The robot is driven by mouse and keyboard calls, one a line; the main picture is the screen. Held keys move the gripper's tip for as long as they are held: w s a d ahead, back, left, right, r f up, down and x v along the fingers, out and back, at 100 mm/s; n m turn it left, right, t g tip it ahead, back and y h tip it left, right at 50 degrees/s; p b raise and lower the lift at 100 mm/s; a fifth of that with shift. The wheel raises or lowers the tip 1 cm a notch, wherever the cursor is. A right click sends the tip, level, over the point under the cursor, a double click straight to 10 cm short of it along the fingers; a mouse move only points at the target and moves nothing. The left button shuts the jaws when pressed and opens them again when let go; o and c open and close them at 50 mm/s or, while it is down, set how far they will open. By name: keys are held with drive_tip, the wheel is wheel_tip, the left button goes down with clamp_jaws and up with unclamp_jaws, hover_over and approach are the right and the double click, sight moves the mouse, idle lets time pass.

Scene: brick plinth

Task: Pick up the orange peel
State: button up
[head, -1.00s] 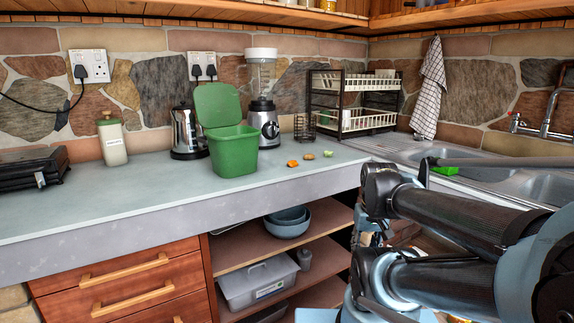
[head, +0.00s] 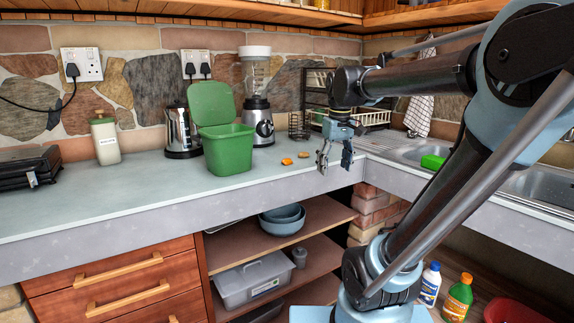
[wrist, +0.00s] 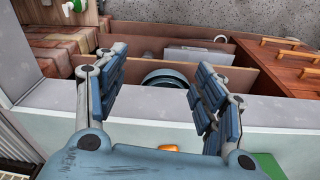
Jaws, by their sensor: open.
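The orange peel (head: 287,161) is a small bright orange piece on the counter, right of the green bin (head: 228,150). A duller orange-brown scrap (head: 303,155) lies just right of it. My gripper (head: 334,168) is open and empty above the counter's front edge, pointing down, to the right of both pieces and apart from them. In the wrist view my gripper (wrist: 160,65) has its fingers spread with nothing between them. A bright orange piece, probably the peel (wrist: 168,148), shows at the bottom there, partly hidden by the gripper's body.
The bin has its lid open. A blender (head: 257,125) and kettle (head: 182,132) stand behind it. A dish rack (head: 372,118) stands behind my gripper, with the sink (head: 540,187) at right. The counter (head: 120,190) is clear at the front left.

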drive_tip(key=w+a+r+n, duration=0.3)
drive_tip(key=w+a+r, duration=0.4)
drive_tip(key=w+r, duration=0.2)
drive_tip(key=n+g, duration=0.1)
drive_tip(key=n, duration=0.1)
approach(287, 159)
wheel_tip(287, 159, down, 4)
drive_tip(key=shift+w+r, duration=0.1)
drive_tip(key=shift+r, duration=0.1)
drive_tip(key=shift+w+f, duration=0.2)
drive_tip(key=shift+f, duration=2.45)
drive_tip(key=c, duration=0.9)
